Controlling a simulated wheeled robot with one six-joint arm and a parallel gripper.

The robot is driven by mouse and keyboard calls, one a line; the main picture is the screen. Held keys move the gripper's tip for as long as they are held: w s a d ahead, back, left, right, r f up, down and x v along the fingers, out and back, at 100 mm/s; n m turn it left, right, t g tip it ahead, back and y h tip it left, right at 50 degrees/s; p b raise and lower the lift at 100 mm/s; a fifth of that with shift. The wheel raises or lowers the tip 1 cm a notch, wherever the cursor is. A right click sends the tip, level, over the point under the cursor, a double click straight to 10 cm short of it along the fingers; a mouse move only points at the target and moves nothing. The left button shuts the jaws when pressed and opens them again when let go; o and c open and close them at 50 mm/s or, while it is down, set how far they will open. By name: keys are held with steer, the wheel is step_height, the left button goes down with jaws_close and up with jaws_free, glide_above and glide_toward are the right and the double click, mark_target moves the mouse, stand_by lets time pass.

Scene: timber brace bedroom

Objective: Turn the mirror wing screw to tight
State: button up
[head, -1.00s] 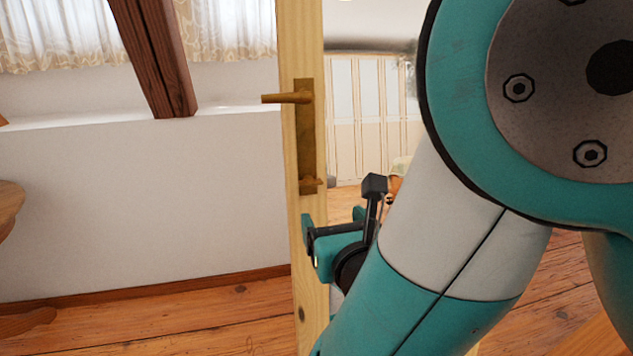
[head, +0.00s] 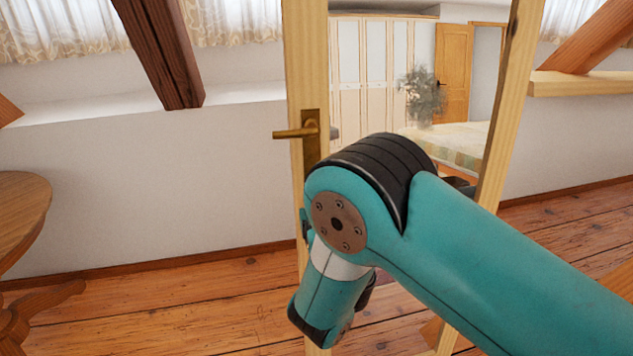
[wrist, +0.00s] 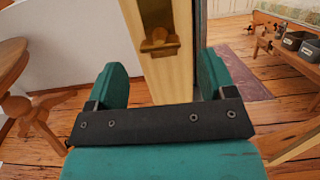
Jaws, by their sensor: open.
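A brass lever (head: 295,133) on a brass plate (head: 311,150) shows on the left post of the tall wooden mirror frame (head: 308,60) in the head view. My arm hides the plate's lower part there. In the wrist view a small brass wing screw (wrist: 160,40) sits on the wooden post (wrist: 168,85), roughly crosswise. My gripper (wrist: 161,68) is open and empty, its teal fingers to the left and right of the post. The screw appears beyond the fingertips, between them in the picture; I cannot tell the exact distance. My gripper is mostly hidden in the head view.
A round wooden table (head: 22,205) stands at the left. A dark slanted timber brace (head: 160,50) is behind at the upper left. The mirror glass (head: 380,80) reflects a bedroom. Plank floor (head: 190,310) is clear left of the post.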

steer(key=p+x, duration=0.1)
steer(key=x, duration=0.4)
steer(key=shift+w+a, duration=0.1)
steer(key=shift+w, duration=0.3)
steer(key=shift+c, duration=0.2)
steer(key=c, duration=0.9)
